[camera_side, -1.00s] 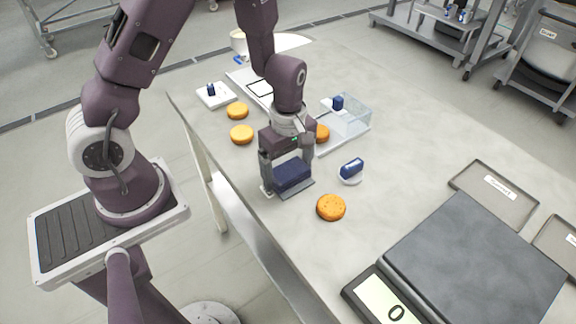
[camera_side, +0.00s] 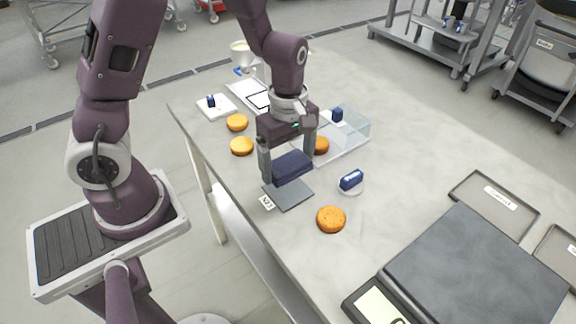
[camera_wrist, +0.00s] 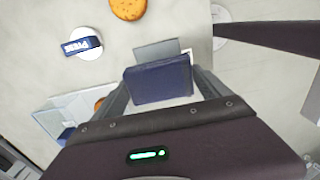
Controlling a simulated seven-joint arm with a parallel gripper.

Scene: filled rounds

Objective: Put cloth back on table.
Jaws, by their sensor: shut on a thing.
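A folded dark blue cloth (camera_side: 292,167) is between the two fingers of my gripper (camera_side: 287,171). My gripper is shut on it and holds it above a small grey pad (camera_side: 289,195) on the table (camera_side: 420,150). In the wrist view the cloth (camera_wrist: 158,82) spans the gap between the fingers, and part of the grey pad (camera_wrist: 156,49) shows beyond it. The pad looks bare in the side view.
An orange round (camera_side: 331,219) and a blue-banded item on a white disc (camera_side: 351,181) lie nearby. A clear bin (camera_side: 350,131) and more rounds (camera_side: 241,146) stand behind. A scale (camera_side: 475,262) and trays (camera_side: 494,195) are at right; the middle right is clear.

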